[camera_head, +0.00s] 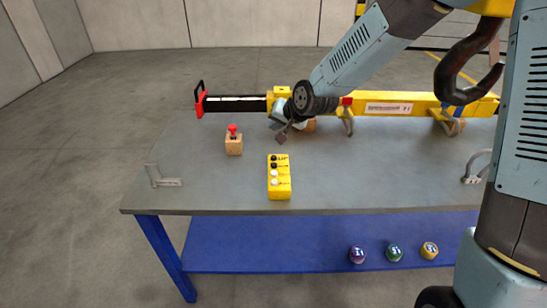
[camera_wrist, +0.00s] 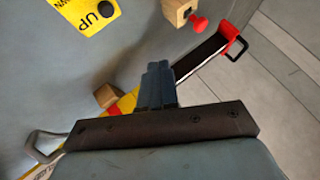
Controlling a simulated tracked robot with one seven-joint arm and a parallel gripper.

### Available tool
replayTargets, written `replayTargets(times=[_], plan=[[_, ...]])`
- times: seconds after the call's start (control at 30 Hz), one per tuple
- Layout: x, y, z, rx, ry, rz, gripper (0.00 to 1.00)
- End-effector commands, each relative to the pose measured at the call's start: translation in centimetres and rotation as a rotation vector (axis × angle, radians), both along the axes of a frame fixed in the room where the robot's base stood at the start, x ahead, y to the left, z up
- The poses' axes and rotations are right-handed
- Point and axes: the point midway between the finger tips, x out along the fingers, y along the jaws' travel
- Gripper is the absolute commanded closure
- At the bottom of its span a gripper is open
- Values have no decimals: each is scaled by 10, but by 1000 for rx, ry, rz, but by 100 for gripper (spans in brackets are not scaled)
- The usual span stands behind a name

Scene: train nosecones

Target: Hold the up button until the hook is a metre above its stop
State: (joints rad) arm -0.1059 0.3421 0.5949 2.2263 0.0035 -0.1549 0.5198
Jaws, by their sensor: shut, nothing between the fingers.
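The yellow button box (camera_head: 279,190) lies on the grey table, with a column of black and white buttons on its face. In the wrist view only part of its yellow face (camera_wrist: 75,20) shows at the top left, with the word UP beside a black button (camera_wrist: 106,9). The dark hook (camera_head: 463,68) hangs under a yellow block at the upper right of the head view. I cannot tell its height above its stop. My gripper (camera_head: 282,135) is shut and empty, above the table behind the box and apart from it. Its closed fingers show in the wrist view (camera_wrist: 157,82).
A wooden block (camera_head: 233,148) with a red button stands left of the box. A yellow beam (camera_head: 375,107) with a black, red-ended bar lies along the table's back, held by clamps. Several grey brackets lie around. Three coloured caps (camera_head: 394,252) sit on the blue lower shelf.

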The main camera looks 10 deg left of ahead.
Motion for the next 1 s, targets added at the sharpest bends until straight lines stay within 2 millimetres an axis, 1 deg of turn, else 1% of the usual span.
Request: replayTargets(times=[0.23,0.37,0.47,0.8,1.0], plan=[[0,0,0,-1,0,0,100],[0,0,-4,-1,1,0,100],[0,-1,-12,-2,2,-1,100],[-1,0,-53,-3,3,2,100],[-1,1,-73,-2,2,2,100]])
